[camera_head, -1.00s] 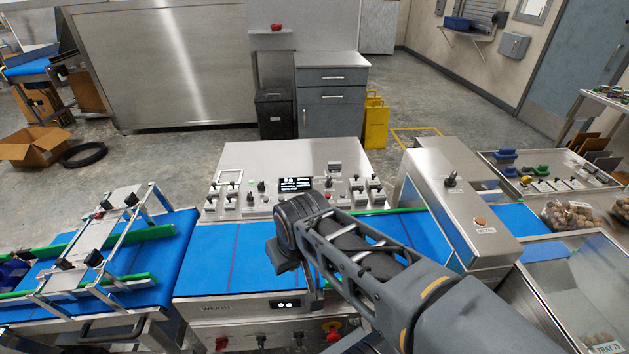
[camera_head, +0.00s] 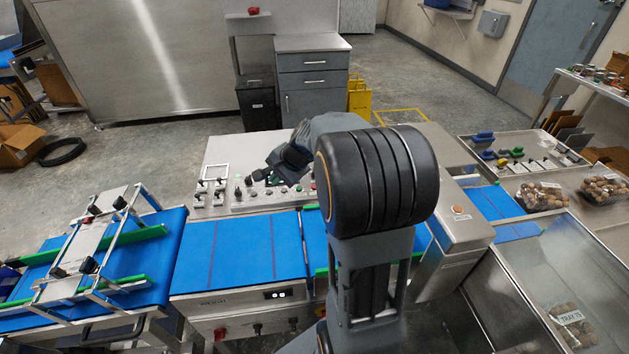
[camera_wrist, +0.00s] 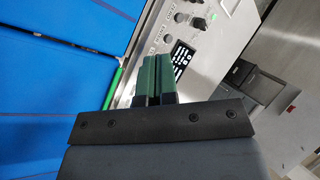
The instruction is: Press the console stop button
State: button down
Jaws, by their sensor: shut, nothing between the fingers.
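The console (camera_head: 225,150) is a sloped metal panel behind the blue conveyor, with several switches and knobs along its front. My gripper (camera_head: 259,175) is over the middle of the panel, with my arm hiding the panel's right part. In the wrist view my gripper's two green fingers (camera_wrist: 152,79) are shut together, with nothing between them. Beyond them show the console's dark display (camera_wrist: 182,56) and a black knob (camera_wrist: 199,23). I cannot make out the stop button; it may be hidden. Whether the fingertips touch the panel cannot be told.
The blue conveyor belt (camera_head: 245,250) runs in front of the console. A metal housing (camera_head: 465,225) stands over the belt on the right. A guide frame with green rails (camera_head: 125,285) is on the left. A grey cabinet (camera_head: 314,85) stands behind.

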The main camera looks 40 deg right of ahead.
jog(key=w+d+f+m+t+p, duration=0.1)
jog(key=w+d+f+m, duration=0.1)
jog(key=d+m, duration=0.3)
jog(key=w+d+f+m+t+p, duration=0.1)
jog(key=w+d+m, duration=0.3)
jog(key=d, duration=0.7)
jog(key=shift+w+d+f+m+t+h, duration=0.2)
jog(key=shift+f+m+t+h, duration=0.3)
jog(key=shift+f, duration=0.4)
jog(key=shift+f, duration=0.1)
notch_tip(320, 180, down, 8)
jog(key=b, duration=0.6)
jog(key=shift+f+b, duration=0.3)
jog(key=shift+b, duration=0.1)
jog(key=shift+f, duration=0.1)
jog(key=shift+f+b, duration=0.35)
jog(key=shift+b, duration=0.2)
